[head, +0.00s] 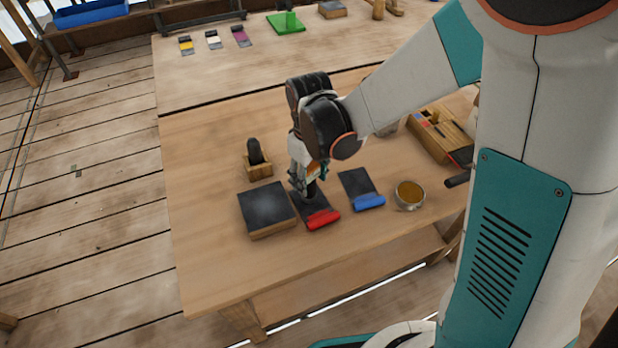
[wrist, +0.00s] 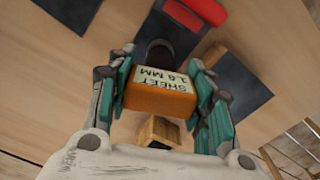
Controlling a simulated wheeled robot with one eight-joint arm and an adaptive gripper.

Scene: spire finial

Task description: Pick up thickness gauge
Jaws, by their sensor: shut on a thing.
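The thickness gauge (wrist: 160,92), an orange-brown block with a pale label reading "SHEET" and an "MM" figure, is between the fingers of my gripper (wrist: 163,90) in the wrist view. My gripper is shut on it, one teal-lined finger on each side. A dark rounded form (wrist: 160,50) shows just beyond the block; I cannot tell if it belongs to the gauge. In the head view my gripper (head: 308,178) points down over the red-handled dark sheet (head: 322,218), and only a bit of orange shows. Whether the gauge touches the surface below is unclear.
A dark-topped wooden block (head: 266,210) is left of my gripper, and a wooden stand with a black piece (head: 258,165) behind it. A blue-handled dark sheet (head: 362,190) and a round amber-filled dish (head: 409,195) are to the right. The table's (head: 205,270) front-left is bare.

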